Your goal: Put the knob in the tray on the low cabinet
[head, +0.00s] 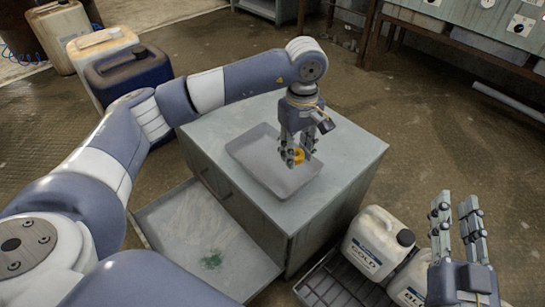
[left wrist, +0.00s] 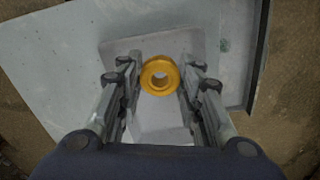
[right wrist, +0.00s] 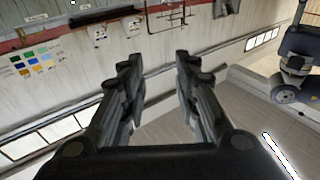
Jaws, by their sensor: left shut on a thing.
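The knob is a yellow-orange ring (head: 298,155) held between the fingers of my left gripper (head: 299,158). In the left wrist view the knob (left wrist: 160,76) sits between the two fingertips, its hole facing the camera. The grey shallow tray (head: 262,176) lies on top of the low cabinet (head: 345,160). My left gripper is over the right part of the tray, pointing down; the exact height of the knob above the tray floor is hard to tell. My right gripper (head: 456,222) is open and empty, at the lower right, away from the cabinet.
An open drawer (head: 185,230) sticks out from the cabinet's left front. White canisters (head: 377,242) stand in a black crate (head: 335,283) on the floor at the right. Several more jugs, one a blue canister (head: 128,75), stand behind my left arm. The cabinet top around the tray is clear.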

